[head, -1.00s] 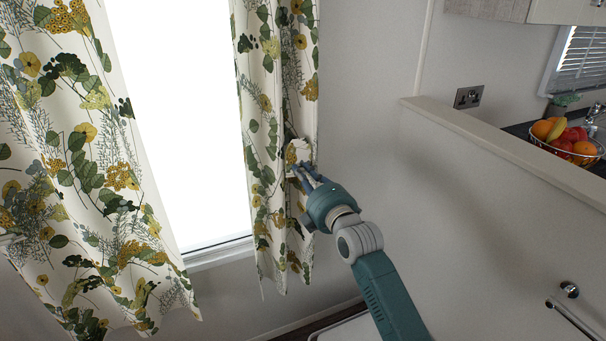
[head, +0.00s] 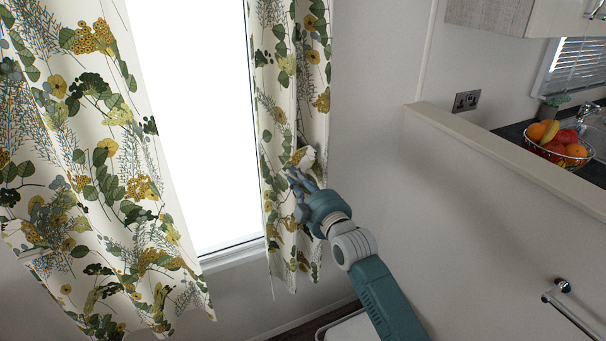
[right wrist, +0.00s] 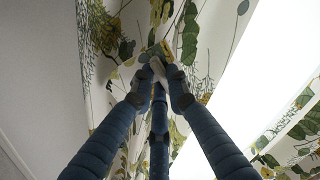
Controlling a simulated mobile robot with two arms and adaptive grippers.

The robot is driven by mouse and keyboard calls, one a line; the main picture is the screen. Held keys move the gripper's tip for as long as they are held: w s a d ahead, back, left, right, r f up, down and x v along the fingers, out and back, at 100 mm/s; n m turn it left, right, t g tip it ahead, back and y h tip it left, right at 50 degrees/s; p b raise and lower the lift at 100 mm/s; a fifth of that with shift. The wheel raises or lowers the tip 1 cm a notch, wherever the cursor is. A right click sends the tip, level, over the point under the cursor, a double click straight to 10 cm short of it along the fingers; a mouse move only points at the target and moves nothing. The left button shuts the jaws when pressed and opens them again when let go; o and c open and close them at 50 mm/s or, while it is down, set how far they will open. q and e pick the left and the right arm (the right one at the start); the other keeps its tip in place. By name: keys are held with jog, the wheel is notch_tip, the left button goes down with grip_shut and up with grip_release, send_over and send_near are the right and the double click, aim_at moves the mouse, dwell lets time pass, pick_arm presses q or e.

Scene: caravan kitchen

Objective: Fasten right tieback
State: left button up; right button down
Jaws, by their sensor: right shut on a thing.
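The right curtain (head: 285,80), cream with green and yellow leaves, hangs at the right side of the bright window. A tieback (head: 304,157) in the same print, with a pale edge, stands out from the curtain's front about halfway down. My right gripper (head: 296,181) is in front of the curtain just below it. In the right wrist view, the blue fingers (right wrist: 157,70) close together on a pale and yellow end of the tieback (right wrist: 158,57). Whether the band goes around the curtain is hidden. My left gripper is not in view.
The left curtain (head: 95,150) hangs wide at the left, with a band (head: 28,243) at its outer edge. A half-height partition (head: 470,200) stands at the right. A fruit basket (head: 560,150) is on the counter behind it. A metal rail (head: 575,312) juts out at lower right.

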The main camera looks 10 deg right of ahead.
aim_at(291, 163)
jog(key=shift+s+a+r+m+p, duration=0.1)
jog(key=shift+a+r+m+p, duration=0.2)
jog(key=shift+r+m+p, duration=0.85)
jog(key=shift+s+a+r+m+p, duration=0.1)
jog(key=shift+a+r+m+p, duration=0.55)
jog(key=shift+m, duration=0.95)
jog(key=shift+s+r+m+p, duration=0.1)
jog(key=shift+r+m+p, duration=0.55)
jog(key=shift+m+p, duration=0.6)
jog(key=shift+r+m, duration=0.1)
jog(key=shift+m, duration=0.2)
jog(key=c, duration=1.7)
grip_release()
jog(key=shift+s, duration=0.1)
jog(key=v, duration=1.1)
jog(key=shift+s+d, duration=0.2)
jog(key=shift+s, duration=0.2)
